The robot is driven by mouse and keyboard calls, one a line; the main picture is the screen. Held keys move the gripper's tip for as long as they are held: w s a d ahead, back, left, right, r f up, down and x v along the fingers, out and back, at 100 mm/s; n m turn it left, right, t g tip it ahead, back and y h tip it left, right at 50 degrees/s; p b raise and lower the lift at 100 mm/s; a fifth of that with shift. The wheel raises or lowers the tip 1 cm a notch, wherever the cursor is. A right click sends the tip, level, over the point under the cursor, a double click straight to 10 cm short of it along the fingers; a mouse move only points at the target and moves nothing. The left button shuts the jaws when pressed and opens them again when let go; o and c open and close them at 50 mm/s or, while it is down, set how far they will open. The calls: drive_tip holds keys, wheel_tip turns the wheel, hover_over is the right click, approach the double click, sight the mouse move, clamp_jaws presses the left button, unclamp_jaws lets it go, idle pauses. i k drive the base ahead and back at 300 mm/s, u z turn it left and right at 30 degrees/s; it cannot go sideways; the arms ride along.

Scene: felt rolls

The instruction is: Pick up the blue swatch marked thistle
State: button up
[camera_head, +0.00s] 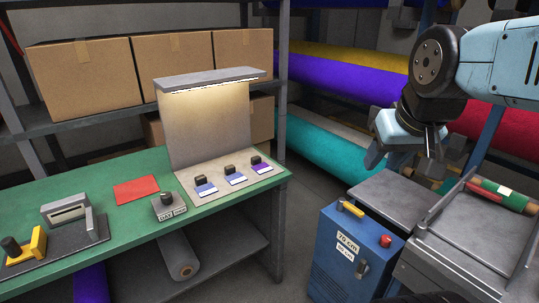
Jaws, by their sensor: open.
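Three small swatches with dark blocks on them lie in a row on a pale board (215,197) under a lit hood. The left swatch (206,190) and the middle swatch (236,182) look blue; the right swatch (263,169) looks purple. Their markings are too small to read, so I cannot tell which is marked thistle. My gripper (405,157) is open and hangs at the upper right, well to the right of the swatches and apart from them. No object shows between its fingers.
The board is on a green-topped bench (100,180) with a red sheet (136,190), a small grey device (169,207) and a yellow-handled tool (25,247). A blue cabinet (335,265) stands at lower right. Cardboard boxes (85,75) and felt rolls (325,75) are behind.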

sight(261, 167)
drive_tip(key=u, duration=0.25)
drive_tip(key=i, duration=0.8)
drive_tip(key=u, duration=0.75)
